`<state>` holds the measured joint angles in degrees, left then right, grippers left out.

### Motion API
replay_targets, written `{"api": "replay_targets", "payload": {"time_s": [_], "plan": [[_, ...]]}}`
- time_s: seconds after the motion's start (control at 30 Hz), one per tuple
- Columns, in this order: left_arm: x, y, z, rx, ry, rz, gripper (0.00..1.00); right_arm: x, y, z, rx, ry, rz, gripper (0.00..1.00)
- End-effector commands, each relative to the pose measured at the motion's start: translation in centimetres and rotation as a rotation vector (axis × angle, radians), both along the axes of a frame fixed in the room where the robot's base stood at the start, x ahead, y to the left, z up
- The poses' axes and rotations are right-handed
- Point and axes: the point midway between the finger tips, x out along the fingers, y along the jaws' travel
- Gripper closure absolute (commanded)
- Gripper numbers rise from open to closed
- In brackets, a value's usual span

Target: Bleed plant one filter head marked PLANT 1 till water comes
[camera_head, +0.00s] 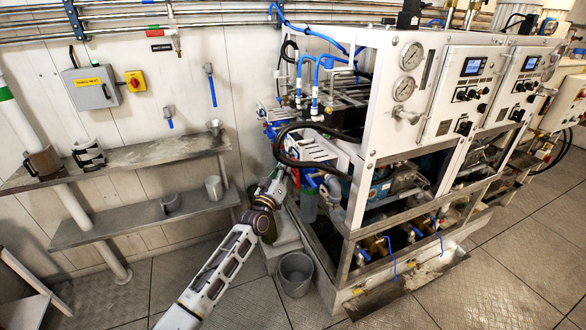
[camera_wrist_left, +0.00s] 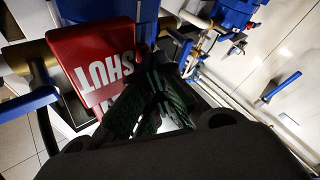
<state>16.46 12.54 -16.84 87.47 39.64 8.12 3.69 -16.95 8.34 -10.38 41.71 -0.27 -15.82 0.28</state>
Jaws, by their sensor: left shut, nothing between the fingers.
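My left arm reaches up from the bottom in the head view to the near left side of the watermaker frame (camera_head: 362,130). The left gripper (camera_wrist_left: 155,75) is shut and empty in the left wrist view, in front of a red plate reading SHUT (camera_wrist_left: 92,55). Whether it touches the plate I cannot tell. A blue housing (camera_wrist_left: 236,12) and small fittings lie beyond the fingers. No PLANT 1 mark is readable, so I cannot tell which filter head this is. A clear greenish filter bowl (camera_head: 308,205) hangs beside my wrist in the head view. My right gripper is not in view.
A grey bucket (camera_head: 295,273) stands on the floor below my arm. Two wall shelves (camera_head: 130,160) with mugs are on the left. A blue lever (camera_wrist_left: 284,87) is at the right of the wrist view. Open floor lies in front of the frame.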

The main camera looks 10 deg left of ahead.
Motion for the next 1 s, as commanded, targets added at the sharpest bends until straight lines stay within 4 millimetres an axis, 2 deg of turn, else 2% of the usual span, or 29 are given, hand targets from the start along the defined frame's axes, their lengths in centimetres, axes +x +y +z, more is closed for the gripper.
{"api": "replay_targets", "payload": {"time_s": [1.0], "plan": [[0.18, -0.38, -0.03, 0.000, 0.000, -0.001, 1.00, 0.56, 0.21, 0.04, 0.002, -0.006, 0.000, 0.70]]}}
